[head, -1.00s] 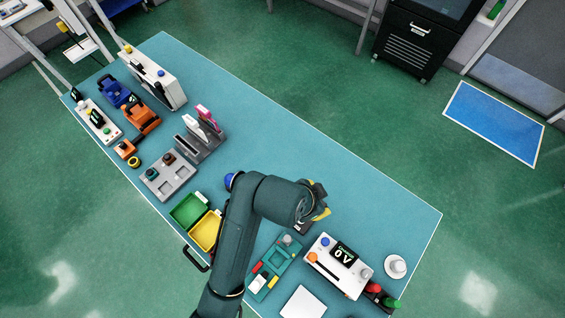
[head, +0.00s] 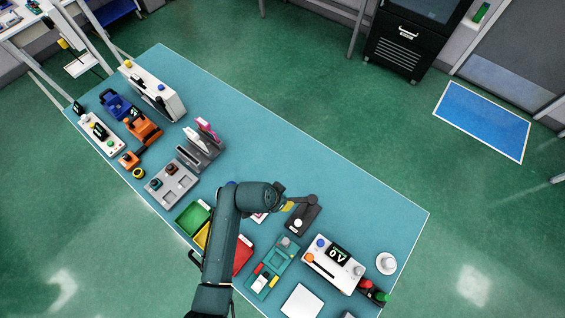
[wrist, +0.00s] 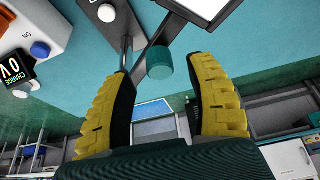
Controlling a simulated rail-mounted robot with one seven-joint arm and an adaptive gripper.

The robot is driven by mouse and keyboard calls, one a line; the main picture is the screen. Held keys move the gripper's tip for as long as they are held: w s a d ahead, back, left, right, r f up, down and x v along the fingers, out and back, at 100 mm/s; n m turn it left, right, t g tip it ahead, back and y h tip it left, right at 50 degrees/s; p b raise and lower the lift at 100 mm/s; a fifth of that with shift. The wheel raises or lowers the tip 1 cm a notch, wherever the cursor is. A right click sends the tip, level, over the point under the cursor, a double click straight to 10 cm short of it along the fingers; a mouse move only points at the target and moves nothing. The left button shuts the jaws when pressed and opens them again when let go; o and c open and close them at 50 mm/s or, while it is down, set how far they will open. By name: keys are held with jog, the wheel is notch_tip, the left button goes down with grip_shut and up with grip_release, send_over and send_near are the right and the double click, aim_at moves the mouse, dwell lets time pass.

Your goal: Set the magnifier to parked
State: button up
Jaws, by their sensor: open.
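The likely magnifier (head: 308,211) is a dark base with a white dome and a jointed dark arm, right of my gripper in the head view. In the wrist view, its dark base (wrist: 119,32) with the white dome shows at the top. A teal cylinder (wrist: 159,62), apparently a knob on the dark arm, appears between my fingers. My gripper (head: 287,206) has yellow fingers, spread apart on either side of the cylinder (wrist: 162,78); neither visibly touches it. My gripper partly hides the arm's end in the head view. I cannot read a parked mark.
A white meter box (head: 333,264) with a display stands in front, right of a teal tray (head: 283,255). A grey stand (head: 200,150) is further back. The table's right-hand back area is clear.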

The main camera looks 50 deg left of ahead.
jog(key=shift+x, duration=1.25)
grip_shut()
